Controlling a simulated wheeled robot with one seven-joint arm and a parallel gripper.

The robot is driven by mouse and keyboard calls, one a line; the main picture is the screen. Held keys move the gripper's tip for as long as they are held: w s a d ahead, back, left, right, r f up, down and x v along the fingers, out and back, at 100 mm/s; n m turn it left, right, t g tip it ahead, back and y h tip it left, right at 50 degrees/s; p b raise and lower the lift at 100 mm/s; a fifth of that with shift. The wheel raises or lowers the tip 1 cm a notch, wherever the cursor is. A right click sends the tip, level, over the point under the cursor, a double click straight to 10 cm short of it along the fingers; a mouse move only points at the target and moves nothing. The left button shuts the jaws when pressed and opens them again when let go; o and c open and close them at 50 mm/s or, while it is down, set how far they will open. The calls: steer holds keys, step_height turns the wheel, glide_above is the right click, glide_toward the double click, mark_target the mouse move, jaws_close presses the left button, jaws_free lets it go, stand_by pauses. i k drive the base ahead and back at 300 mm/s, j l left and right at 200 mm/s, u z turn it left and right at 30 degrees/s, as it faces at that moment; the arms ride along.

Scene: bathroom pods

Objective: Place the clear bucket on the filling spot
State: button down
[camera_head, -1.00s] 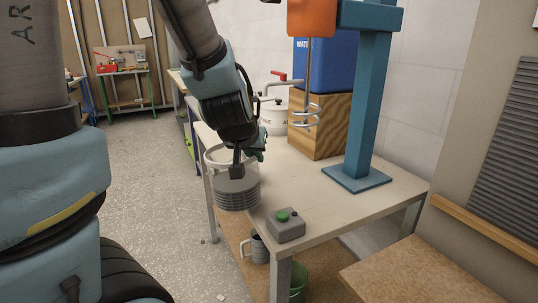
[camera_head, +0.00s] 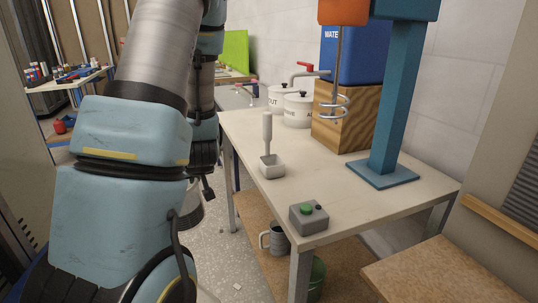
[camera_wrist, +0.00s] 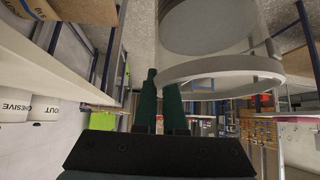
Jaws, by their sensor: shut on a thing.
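The clear bucket (camera_wrist: 215,30) is see-through with a pale rim (camera_wrist: 220,72) and fills the upper right of the wrist view. My gripper (camera_wrist: 165,85) has its dark green fingers shut on the bucket's edge. In the head view only a small part of the bucket (camera_head: 190,215) shows beside my arm, off the table's left side; the rest and my fingertips are hidden. No marked filling spot can be made out.
The table (camera_head: 330,195) carries a grey scoop-like tool with an upright handle (camera_head: 268,150), a button box (camera_head: 308,217) and a teal mixer stand (camera_head: 385,170). A blue water tank (camera_head: 345,65) sits on a wooden block (camera_head: 345,120). A grey mug (camera_head: 275,240) is on the lower shelf.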

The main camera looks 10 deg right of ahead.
mark_target(288, 150)
steer(key=i+j+z, duration=0.2)
steer(key=i+j, duration=0.2)
steer(key=i+j+z, duration=0.15)
steer(key=i+j, duration=0.2)
steer(key=j, duration=0.15)
